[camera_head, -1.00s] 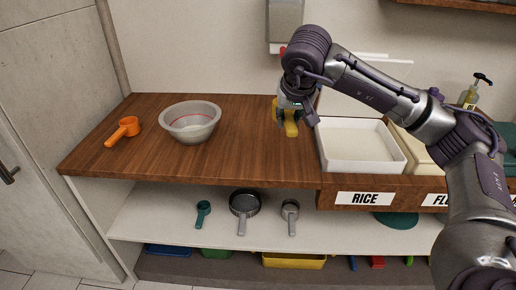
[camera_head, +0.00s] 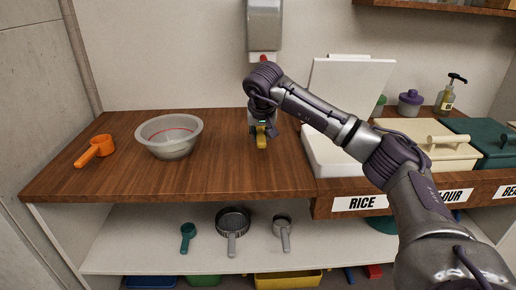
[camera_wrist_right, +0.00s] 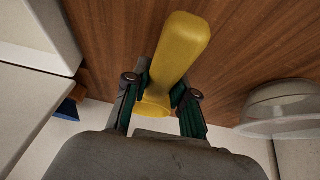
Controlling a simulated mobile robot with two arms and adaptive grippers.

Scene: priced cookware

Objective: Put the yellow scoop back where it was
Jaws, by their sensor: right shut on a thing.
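The yellow scoop (camera_head: 262,138) is held in my right gripper (camera_head: 261,124) above the wooden counter, between the bowl and the rice bin. In the right wrist view the scoop (camera_wrist_right: 180,50) sits between the two fingers of my right gripper (camera_wrist_right: 162,100), which are shut on it. Its long yellow part points up in that view, and the rest is partly hidden by the gripper. My left gripper is in neither view.
A translucent bowl (camera_head: 170,137) and an orange scoop (camera_head: 96,150) stand on the counter (camera_head: 225,180) at left. The white rice bin (camera_head: 325,160) is close on the right. Below, a shelf (camera_head: 150,258) holds a teal scoop (camera_head: 188,236), a dark strainer (camera_head: 233,222) and a grey scoop (camera_head: 282,230).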

